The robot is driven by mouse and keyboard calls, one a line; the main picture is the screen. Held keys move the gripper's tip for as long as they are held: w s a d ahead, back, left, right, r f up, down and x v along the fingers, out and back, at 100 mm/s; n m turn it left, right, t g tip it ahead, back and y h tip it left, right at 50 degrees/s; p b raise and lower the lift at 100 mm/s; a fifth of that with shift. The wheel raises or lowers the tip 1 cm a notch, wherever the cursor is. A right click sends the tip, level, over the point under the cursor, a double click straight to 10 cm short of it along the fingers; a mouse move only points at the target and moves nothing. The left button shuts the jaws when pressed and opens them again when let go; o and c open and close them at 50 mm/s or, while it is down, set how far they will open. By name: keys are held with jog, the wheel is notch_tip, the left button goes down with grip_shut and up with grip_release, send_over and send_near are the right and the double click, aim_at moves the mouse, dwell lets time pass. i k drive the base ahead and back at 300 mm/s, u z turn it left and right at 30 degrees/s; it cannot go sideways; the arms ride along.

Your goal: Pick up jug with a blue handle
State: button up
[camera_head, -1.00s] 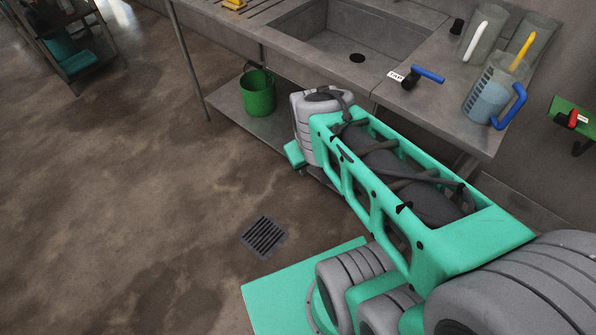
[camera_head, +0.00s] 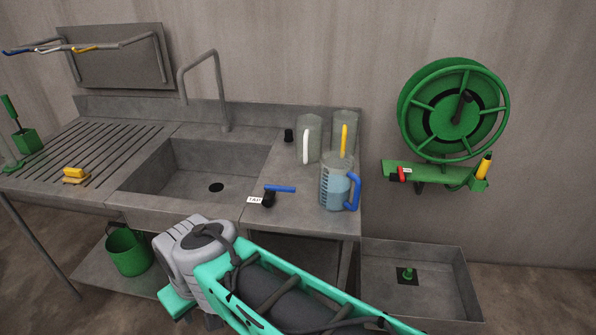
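The jug with a blue handle (camera_head: 336,186) stands upright at the front right of the sink counter. It is clear with bluish contents and graduation marks, and its blue handle (camera_head: 353,191) faces right. Behind it stand a jug with a white handle (camera_head: 311,131) and a jug with a yellow handle (camera_head: 346,122). My teal and grey arm reaches up from the bottom, below the counter's front edge and apart from the jug. My gripper's fingers cannot be made out; a small teal part shows at the arm's lower left end.
A blue lever tap (camera_head: 280,189) with a label sits left of the jug. The sink basin (camera_head: 190,180) is further left. A green hose reel (camera_head: 455,110) hangs at right above a floor basin (camera_head: 420,300). A green bucket (camera_head: 128,254) stands on the lower shelf.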

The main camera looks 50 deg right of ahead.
aim_at(341, 186)
jog(key=z, duration=1.2)
jog(key=k, duration=0.65)
jog(key=u, duration=1.15)
jog(key=i, duration=0.95)
jog(key=z, duration=0.35)
